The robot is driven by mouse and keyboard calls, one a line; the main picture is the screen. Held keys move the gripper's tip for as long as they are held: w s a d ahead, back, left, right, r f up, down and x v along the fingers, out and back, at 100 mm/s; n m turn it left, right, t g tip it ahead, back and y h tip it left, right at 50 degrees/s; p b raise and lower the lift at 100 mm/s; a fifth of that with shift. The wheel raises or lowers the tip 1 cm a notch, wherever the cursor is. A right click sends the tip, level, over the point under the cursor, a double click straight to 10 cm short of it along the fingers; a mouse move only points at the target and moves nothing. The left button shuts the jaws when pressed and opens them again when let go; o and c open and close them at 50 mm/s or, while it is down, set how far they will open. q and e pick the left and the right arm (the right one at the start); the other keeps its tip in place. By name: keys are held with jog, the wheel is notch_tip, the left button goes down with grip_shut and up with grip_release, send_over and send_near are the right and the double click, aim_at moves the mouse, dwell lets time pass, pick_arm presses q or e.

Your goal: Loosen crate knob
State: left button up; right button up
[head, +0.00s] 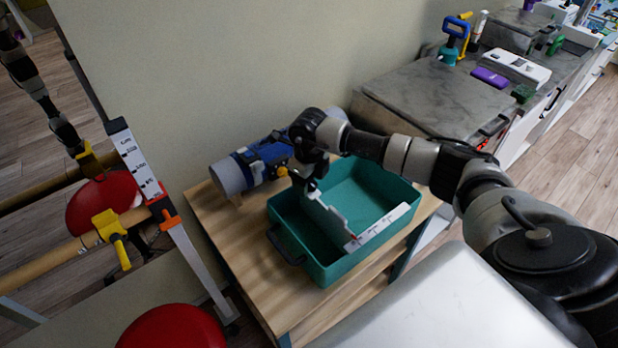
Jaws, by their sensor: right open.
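A teal crate (300,228) with a dark handle stands on a wooden table. A white, scale-marked hinged tool (377,228) lies in it, one arm across the inside and the other along the near right rim. A small red part (352,240) shows at its joint; I cannot make out a knob there. My right gripper (305,184) is open, pointing down over the crate's far left corner, near the tool's far end. I cannot tell whether it touches anything. My left gripper is out of view.
A grey roll with a blue brace and yellow knob (282,171) lies behind the crate, close to my gripper. The wooden table (238,238) is bare left of the crate. A mirror and rail with yellow clamps (110,232) stand left; a cluttered counter (430,95) stands back right.

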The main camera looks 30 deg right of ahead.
jog(key=c, duration=0.9)
jog(key=shift+c, duration=0.2)
